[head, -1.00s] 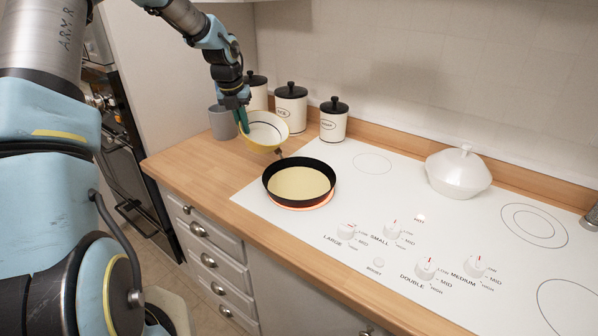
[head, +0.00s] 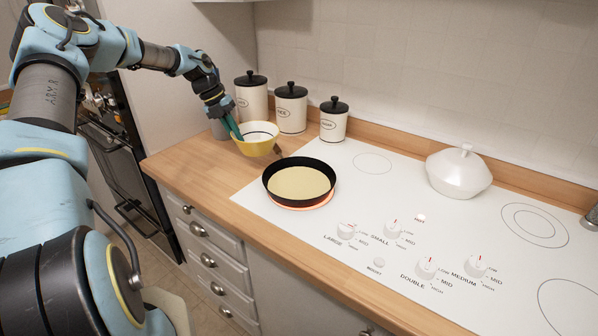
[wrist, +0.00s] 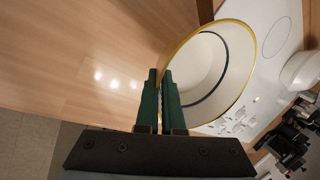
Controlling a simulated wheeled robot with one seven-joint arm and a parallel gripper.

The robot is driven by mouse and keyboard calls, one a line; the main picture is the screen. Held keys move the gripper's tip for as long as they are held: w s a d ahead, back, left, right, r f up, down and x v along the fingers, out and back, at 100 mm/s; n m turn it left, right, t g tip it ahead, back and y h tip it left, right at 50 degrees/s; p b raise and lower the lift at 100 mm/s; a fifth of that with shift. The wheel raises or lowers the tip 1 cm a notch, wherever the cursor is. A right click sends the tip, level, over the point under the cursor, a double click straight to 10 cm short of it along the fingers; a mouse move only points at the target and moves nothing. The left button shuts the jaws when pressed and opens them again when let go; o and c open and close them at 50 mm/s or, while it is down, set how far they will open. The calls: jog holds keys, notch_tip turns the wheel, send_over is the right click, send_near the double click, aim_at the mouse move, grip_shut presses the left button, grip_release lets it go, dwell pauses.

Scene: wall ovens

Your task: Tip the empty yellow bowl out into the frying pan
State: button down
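The yellow bowl (head: 259,145) has a white inside with a dark ring and looks empty in the wrist view (wrist: 222,60). My gripper (head: 233,130) is shut on its rim at the left side, with the green fingers (wrist: 160,90) pinching the bowl's wall. The bowl is close to upright, at the left end of the counter behind and left of the pan. The black frying pan (head: 268,196) sits on a glowing red burner at the front left of the hob. A pale yellow layer (head: 298,182) covers the pan's bottom. The bowl's underside is not clearly visible.
Three white canisters with black lids (head: 291,108) stand along the wall behind the bowl. A white lidded pot (head: 458,172) stands at the back of the hob. The wooden counter (head: 190,158) left of the pan is clear.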

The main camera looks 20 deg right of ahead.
jog(key=shift+r, duration=2.95)
